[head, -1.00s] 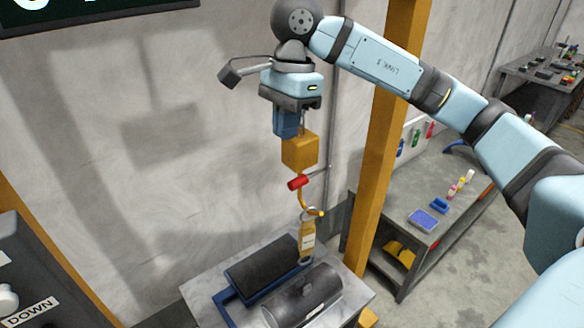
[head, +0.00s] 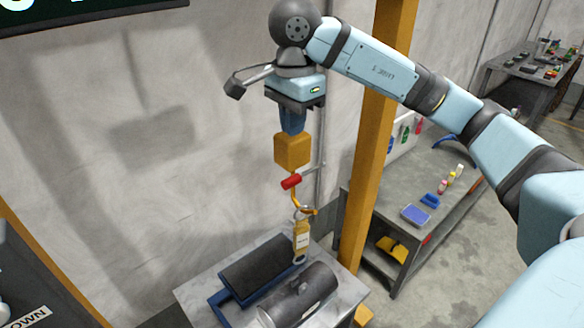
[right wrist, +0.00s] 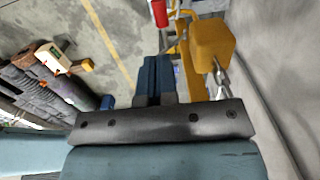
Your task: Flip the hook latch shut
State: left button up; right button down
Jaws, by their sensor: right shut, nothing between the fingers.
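The orange hook block (head: 292,150) hangs with a yellow hook (head: 305,210) under it. The red latch piece (head: 291,181) sits between block and hook; whether the latch is open or closed I cannot tell. A ring with a yellow tag-like link (head: 301,238) hangs at the hook. My right gripper (head: 292,130) points down with its blue fingers shut and empty, overlapping the top of the block in the head view. In the right wrist view the fingers (right wrist: 153,80) are beside the block (right wrist: 211,45) and the red piece (right wrist: 160,12), seemingly apart from both. My left gripper is out of view.
A dark grey barrel (head: 300,298) and a second dark barrel (head: 262,268) in a blue cradle (head: 219,309) lie on a grey table (head: 350,292) under the hook. A yellow post (head: 367,170) stands right of the hook. A workbench (head: 395,205) is behind the post.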

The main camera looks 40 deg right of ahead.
aim_at(292, 178)
notch_tip(292, 178, down, 9)
jog(key=shift+w+p, duration=0.1)
jog(key=shift+p, duration=0.9)
jog(key=shift+f, duration=0.7)
